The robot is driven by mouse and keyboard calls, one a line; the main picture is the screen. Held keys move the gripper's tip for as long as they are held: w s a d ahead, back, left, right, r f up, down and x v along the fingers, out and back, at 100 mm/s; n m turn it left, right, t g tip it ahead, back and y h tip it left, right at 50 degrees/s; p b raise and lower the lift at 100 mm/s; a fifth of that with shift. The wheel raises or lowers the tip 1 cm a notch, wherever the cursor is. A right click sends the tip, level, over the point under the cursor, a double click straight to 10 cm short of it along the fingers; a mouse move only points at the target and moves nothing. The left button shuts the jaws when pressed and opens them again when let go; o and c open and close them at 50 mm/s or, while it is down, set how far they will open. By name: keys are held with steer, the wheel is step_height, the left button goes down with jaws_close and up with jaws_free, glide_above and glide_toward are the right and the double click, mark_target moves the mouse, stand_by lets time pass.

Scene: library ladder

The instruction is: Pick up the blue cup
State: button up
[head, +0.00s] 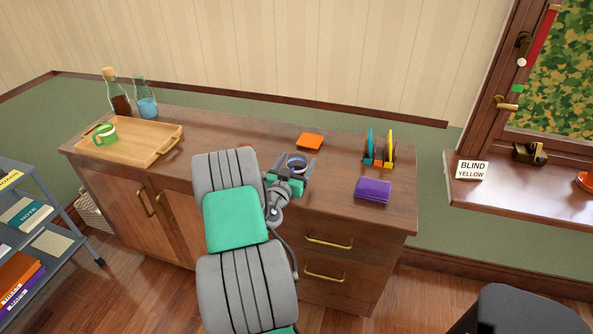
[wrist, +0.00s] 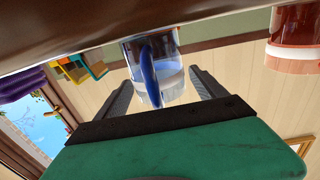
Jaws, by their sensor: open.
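The blue cup (head: 297,164) stands upright on the wooden cabinet top, with a dark blue rim in the head view. The wrist view, which is upside down, shows the cup (wrist: 168,62) as pale and glossy with its blue handle turned toward me. My gripper (head: 295,161) is open. Its fingers reach along both sides of the cup, with a visible gap on each side in the wrist view (wrist: 160,78). The cup's lower part is partly hidden by my gripper in the head view.
At left are a wooden tray (head: 150,155) with a green mug (head: 104,135), a bottle (head: 119,104) and a carafe (head: 147,107).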

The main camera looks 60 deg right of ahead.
steer(key=shift+c, duration=0.4)
steer(key=c, duration=1.5)
steer(key=shift+c, duration=0.2)
